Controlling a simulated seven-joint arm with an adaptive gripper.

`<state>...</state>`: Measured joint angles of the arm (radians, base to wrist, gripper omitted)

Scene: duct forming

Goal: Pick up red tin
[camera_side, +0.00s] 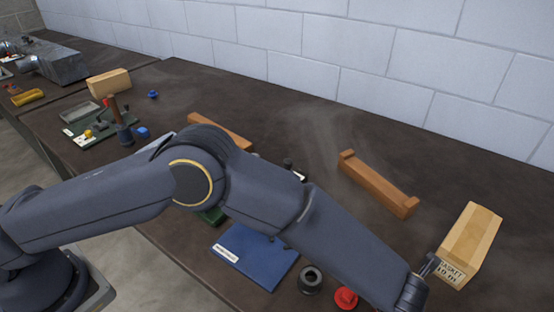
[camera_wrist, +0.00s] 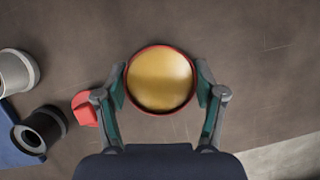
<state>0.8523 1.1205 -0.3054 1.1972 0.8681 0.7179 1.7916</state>
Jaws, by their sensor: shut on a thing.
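The red tin (camera_wrist: 160,79) is in the middle of the wrist view, seen from above as a round gold face with a thin red rim. My gripper (camera_wrist: 161,85) has one finger on each side of it, and its green-grey pads are shut on the tin. I cannot tell whether the tin rests on the table or is held above it. In the side view my arm reaches down to the lower right, and the fingers and tin do not show there.
A red knob-like piece (camera_side: 346,298) and a black ring-shaped cylinder (camera_side: 311,280) stand beside a blue mat (camera_side: 255,257). A gasket box (camera_side: 469,245) stands at right, and a brown channel-shaped piece (camera_side: 378,184) lies behind. A pale cylinder (camera_wrist: 17,71) is at left in the wrist view.

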